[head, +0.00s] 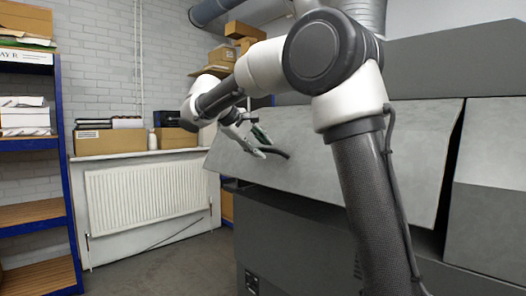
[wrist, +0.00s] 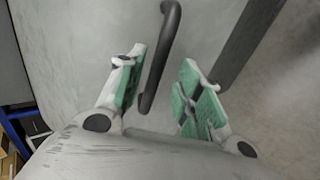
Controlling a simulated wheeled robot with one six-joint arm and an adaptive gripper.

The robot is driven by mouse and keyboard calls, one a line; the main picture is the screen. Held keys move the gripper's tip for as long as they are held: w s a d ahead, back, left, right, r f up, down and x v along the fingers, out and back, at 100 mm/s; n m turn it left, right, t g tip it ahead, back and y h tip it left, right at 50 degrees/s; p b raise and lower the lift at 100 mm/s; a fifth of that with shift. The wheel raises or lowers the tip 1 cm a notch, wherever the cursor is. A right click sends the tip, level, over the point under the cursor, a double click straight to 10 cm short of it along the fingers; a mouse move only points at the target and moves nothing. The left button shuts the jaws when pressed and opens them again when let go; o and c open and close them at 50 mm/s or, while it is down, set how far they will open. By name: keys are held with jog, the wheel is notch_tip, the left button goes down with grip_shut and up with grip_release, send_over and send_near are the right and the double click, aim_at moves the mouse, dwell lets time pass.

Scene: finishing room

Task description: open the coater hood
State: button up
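The coater hood (head: 300,125) is a wide light-grey panel on the front of a dark grey machine. It slants outward, with a dark gap along its lower and right edges, so it stands partly open. Its dark curved bar handle (head: 277,153) is near the lower left of the panel. In the wrist view the handle (wrist: 153,80) lies between the green-padded fingers, with space visible on both sides. My gripper (head: 266,143) is open at the handle; it also shows open in the wrist view (wrist: 164,62). I cannot tell whether a finger touches the handle.
The dark machine body (head: 290,240) stands below the hood. A white radiator (head: 148,195) and a ledge with cardboard boxes (head: 108,141) are along the back wall. A blue-framed shelf (head: 64,160) is at the far left. Floor between shelf and machine is clear.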

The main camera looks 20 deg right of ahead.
jog(key=shift+v, duration=2.35)
jog(key=shift+d, duration=0.1)
